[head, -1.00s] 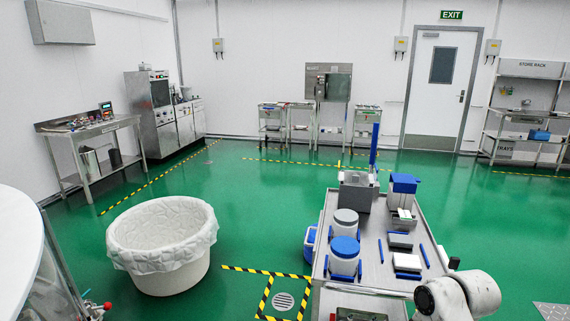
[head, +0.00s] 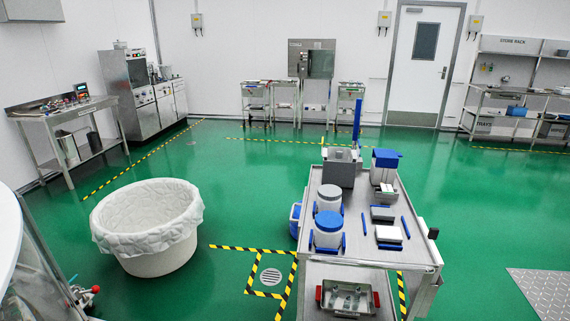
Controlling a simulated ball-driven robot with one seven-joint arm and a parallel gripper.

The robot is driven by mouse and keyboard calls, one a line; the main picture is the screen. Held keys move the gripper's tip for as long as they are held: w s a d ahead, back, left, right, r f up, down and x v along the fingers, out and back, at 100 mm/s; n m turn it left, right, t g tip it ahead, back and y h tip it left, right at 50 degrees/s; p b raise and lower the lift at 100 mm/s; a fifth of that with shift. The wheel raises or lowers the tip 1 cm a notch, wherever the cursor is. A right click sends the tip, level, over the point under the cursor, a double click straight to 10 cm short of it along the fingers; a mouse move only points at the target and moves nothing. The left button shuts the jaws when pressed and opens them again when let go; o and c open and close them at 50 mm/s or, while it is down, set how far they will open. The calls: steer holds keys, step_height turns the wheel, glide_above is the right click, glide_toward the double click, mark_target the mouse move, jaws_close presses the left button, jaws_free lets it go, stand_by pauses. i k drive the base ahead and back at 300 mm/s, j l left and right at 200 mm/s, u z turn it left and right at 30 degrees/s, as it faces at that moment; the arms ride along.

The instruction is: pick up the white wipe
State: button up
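A flat white piece (head: 388,233) that may be the white wipe lies on the top of the grey metal cart (head: 361,246), near its right front. A dark strip and a blue edge show along its near side. A smaller pale grey block (head: 381,213) lies just behind it. At this size I cannot tell for sure which one is the wipe. My gripper is not in view.
Tubs with blue (head: 328,222) and grey (head: 329,195) lids, a steel box (head: 341,168) and a blue-lidded container (head: 386,158) crowd the cart. A lined white bin (head: 160,259) stands left. Green floor is clear right of the cart.

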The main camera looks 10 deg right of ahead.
mark_target(387, 233)
steer(key=i+j, duration=0.95)
steer(key=l+z, duration=0.05)
